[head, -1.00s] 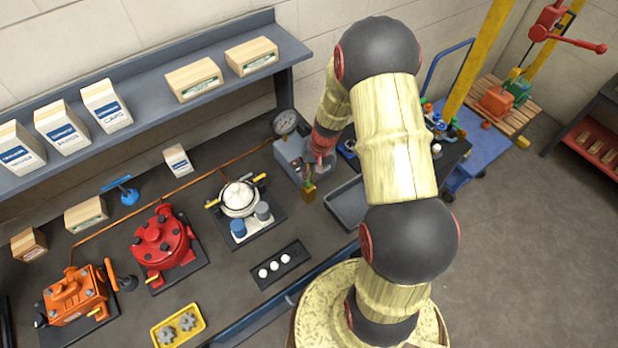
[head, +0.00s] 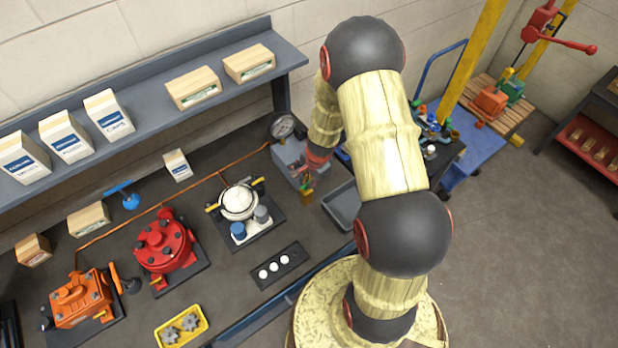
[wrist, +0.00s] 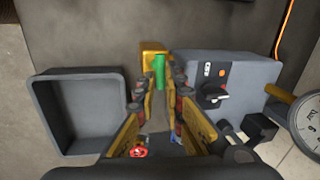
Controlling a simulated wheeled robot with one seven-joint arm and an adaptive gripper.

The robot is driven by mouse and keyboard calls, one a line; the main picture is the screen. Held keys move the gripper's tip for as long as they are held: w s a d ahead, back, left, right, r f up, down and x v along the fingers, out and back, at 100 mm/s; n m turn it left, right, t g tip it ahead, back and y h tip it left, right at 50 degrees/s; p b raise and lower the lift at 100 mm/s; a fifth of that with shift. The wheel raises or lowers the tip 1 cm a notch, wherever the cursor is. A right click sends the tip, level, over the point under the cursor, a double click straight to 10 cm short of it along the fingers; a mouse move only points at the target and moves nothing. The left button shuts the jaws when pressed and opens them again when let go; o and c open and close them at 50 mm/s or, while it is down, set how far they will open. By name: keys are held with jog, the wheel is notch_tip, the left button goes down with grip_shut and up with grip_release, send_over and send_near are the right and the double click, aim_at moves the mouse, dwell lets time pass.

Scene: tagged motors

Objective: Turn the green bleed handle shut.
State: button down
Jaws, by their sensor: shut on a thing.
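The green bleed handle (wrist: 160,64) stands up from a brass fitting (wrist: 150,47) beside the grey unit (wrist: 228,72) in the wrist view. My gripper (wrist: 160,82) has one finger on each side of the handle and is shut on it. In the head view my gripper (head: 309,177) is small and partly hidden by my own arm, just above the brass fitting (head: 305,195) at the front of the grey unit (head: 290,160). The handle's exact angle is hard to tell.
A round pressure gauge (head: 283,126) rises behind the unit. An empty grey tray (wrist: 82,112) lies close beside the fitting. A black selector knob (wrist: 212,92) is on the unit's face.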

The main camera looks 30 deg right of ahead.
jog(key=shift+a+m+p, duration=0.1)
jog(key=shift+m+p, duration=0.3)
jog(key=shift+m, duration=0.2)
jog(key=c, duration=2)
grip_release()
jog(key=shift+o, duration=0.2)
jog(key=shift+r, duration=0.1)
notch_tip(320, 180, up, 12)
jog(key=s, duration=0.2)
jog(key=shift+s+f, duration=0.2)
